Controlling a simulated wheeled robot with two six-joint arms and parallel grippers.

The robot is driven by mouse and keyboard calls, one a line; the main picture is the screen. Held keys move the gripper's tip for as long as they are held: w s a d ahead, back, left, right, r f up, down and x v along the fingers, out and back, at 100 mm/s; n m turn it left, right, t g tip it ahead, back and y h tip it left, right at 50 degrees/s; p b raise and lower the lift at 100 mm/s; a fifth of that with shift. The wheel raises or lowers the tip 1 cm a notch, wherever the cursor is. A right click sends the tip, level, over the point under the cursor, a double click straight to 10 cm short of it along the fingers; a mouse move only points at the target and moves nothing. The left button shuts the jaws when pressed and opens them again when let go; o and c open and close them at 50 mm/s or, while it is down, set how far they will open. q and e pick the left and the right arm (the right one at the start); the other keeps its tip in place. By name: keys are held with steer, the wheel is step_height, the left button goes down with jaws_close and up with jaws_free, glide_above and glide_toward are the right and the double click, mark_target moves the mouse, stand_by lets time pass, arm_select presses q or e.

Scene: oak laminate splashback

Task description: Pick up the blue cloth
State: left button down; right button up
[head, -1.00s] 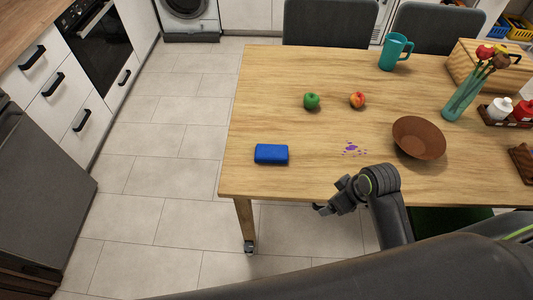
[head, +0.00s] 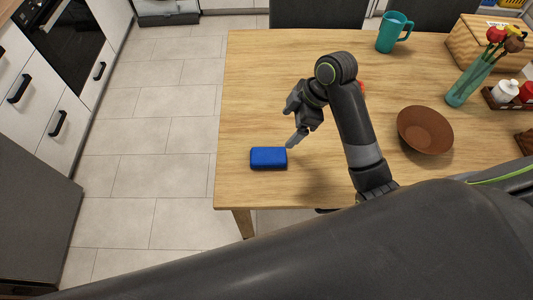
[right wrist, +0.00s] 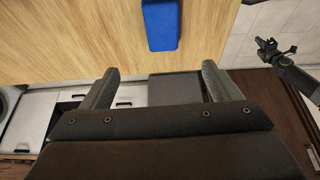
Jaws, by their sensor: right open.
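The blue cloth (head: 268,158) is a folded, block-like pad lying on the wooden table near its front left corner. It also shows at the top of the right wrist view (right wrist: 161,25), beyond the fingertips and roughly centred between them. My right gripper (head: 292,143) is just above and to the right of the cloth in the head view, pointing down. In the right wrist view it is open and empty (right wrist: 160,67), apart from the cloth. My left gripper (right wrist: 268,47) shows small at the right of that view, away from the table; its jaw state is unclear.
A brown bowl (head: 425,130) sits to the right of my right arm. A teal mug (head: 394,32), a flower vase (head: 470,80) and a wooden box (head: 480,40) stand farther back. My arm mostly hides a reddish fruit (head: 362,86). The table's left side (head: 250,90) is clear.

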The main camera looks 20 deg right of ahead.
steer(key=b+x, duration=0.1)
steer(key=x, duration=0.3)
glide_above(268, 155)
steer(key=d, duration=0.2)
step_height(268, 155, down, 6)
steer(key=shift+r, duration=0.25)
steer(key=shift+a+f+p, duration=0.1)
steer(key=shift+f+p, duration=0.2)
steer(key=shift+f, duration=0.15)
steer(key=x, duration=0.4)
steer(key=shift+s+f+p, duration=0.2)
steer(key=shift+s+p, duration=0.05)
steer(key=shift+p, duration=0.1)
arm_select(q)
steer(key=shift+s+f, duration=0.4)
steer(key=shift+s, duration=0.25)
arm_select(e)
steer(key=shift+f, duration=0.35)
arm_select(q)
steer(key=shift+r, duration=0.15)
arm_select(e)
steer(key=c, duration=1.1)
arm_select(q)
steer(key=shift+f, duration=0.3)
arm_select(e)
step_height(268, 155, up, 10)
steer(key=shift+w+r, duration=0.1)
